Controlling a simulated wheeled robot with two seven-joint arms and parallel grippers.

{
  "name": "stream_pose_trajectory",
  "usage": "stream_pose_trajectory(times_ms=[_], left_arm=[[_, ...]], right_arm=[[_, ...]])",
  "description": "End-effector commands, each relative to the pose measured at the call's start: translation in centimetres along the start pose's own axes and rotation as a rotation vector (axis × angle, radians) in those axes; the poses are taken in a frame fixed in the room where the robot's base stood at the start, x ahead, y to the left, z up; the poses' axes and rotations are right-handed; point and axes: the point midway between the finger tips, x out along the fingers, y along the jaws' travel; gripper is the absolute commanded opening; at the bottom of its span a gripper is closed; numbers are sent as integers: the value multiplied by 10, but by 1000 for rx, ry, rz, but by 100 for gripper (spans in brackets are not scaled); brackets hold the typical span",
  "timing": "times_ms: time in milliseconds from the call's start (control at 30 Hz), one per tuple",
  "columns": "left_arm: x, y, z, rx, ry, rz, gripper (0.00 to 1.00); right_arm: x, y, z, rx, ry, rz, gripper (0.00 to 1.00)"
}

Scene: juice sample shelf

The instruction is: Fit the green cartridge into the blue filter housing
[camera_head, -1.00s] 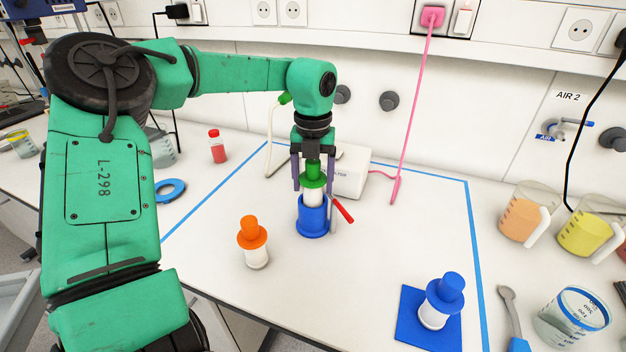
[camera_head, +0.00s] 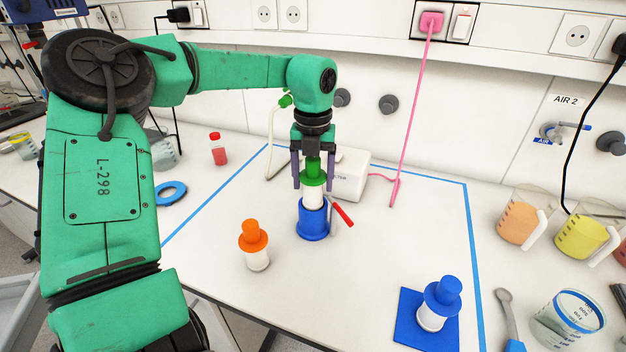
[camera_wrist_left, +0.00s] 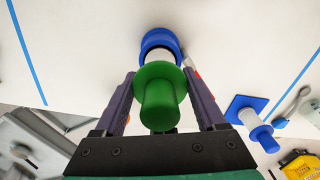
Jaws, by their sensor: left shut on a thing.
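The green cartridge (camera_head: 313,179) has a green knob and flange over a white body. It stands upright above the blue filter housing (camera_head: 313,222), its lower end at or inside the housing's mouth. A band of white body shows between flange and housing; how deep it sits is hidden. My left gripper (camera_head: 312,182) points down and is shut on the cartridge, a finger on each side. In the left wrist view, the green cartridge (camera_wrist_left: 158,95) lies between the fingers, with the blue housing (camera_wrist_left: 158,40) beyond it. My right gripper is out of view.
A red lever (camera_head: 343,214) sticks out right of the housing. A white box (camera_head: 349,176) stands behind. An orange-topped cartridge (camera_head: 254,247) stands front left; a blue-topped cartridge (camera_head: 436,309) stands on a blue mat (camera_head: 408,327) front right. Beakers line the right.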

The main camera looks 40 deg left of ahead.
Motion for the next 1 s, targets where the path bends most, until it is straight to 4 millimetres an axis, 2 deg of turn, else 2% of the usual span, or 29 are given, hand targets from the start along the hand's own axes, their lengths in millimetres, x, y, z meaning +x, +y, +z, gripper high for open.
stream_pose_trajectory(times_ms=[100, 300, 333, 400, 633, 733, 867, 1000], left_arm=[[-8, 0, 0, 0, -1, 0, 10], [-9, 0, 0, 0, -1, -1, 10], [-9, 0, 0, -1, -1, -1, 80], [-9, 0, 0, -1, -2, -1, 100], [-9, 0, 0, -1, -2, -1, 100], [-17, 0, 1, -2, -4, -1, 100], [-45, 0, 2, -3, -8, -2, 100], [-89, 0, 1, -3, -8, -1, 100]], right_arm=[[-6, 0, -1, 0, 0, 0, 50], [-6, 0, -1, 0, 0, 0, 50], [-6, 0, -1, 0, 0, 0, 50], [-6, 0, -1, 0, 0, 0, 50], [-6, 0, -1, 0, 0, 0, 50], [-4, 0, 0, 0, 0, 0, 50], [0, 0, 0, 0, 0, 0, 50], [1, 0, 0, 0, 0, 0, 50]])
